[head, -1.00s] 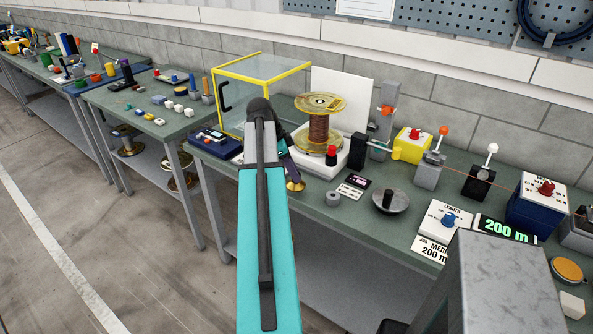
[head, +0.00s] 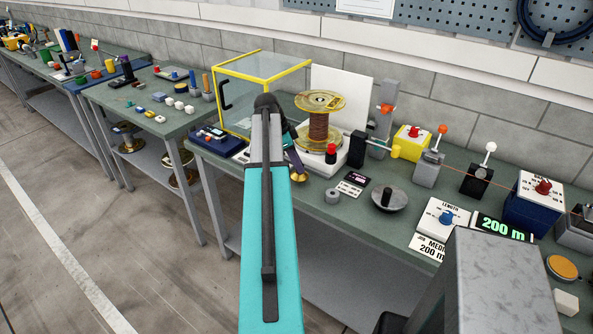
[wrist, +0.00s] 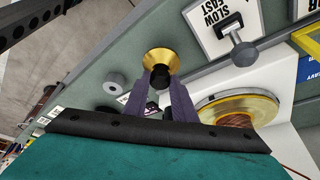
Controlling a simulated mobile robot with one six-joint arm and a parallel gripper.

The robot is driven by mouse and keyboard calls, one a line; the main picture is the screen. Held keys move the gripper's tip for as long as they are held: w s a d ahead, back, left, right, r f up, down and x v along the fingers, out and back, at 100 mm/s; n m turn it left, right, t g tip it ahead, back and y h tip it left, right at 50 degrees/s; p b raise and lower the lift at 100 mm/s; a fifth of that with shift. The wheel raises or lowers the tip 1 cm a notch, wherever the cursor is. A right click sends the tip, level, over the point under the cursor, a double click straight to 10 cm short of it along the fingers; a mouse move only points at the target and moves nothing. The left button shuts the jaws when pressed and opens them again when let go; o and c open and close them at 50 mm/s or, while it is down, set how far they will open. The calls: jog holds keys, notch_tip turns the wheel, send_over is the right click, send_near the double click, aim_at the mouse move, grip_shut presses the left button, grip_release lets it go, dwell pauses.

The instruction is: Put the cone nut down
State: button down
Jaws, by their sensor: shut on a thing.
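The cone nut is a brass cone with a black knob. It shows in the wrist view (wrist: 160,63) at the tips of my gripper (wrist: 161,84), whose two purple fingers are shut on the knob. In the head view the cone nut (head: 299,176) hangs below my gripper (head: 293,158), over the green bench (head: 300,205) near its front edge. I cannot tell whether it touches the bench. My arm hides part of the bench to its left.
A spool of copper wire (head: 320,125) on a white base stands just behind. A grey ring (head: 332,196) and a grey disc with a post (head: 388,199) lie to the right. A yellow-framed clear box (head: 262,68) stands behind left. Small cards lie between.

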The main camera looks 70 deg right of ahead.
jog(key=shift+f+p, duration=0.7)
jog(key=shift+f, duration=0.85)
jog(key=shift+f, duration=0.1)
jog(key=c, duration=1.5)
grip_release()
jog(key=shift+o, duration=0.2)
jog(key=b+v, duration=0.3)
jog(key=v, duration=0.9)
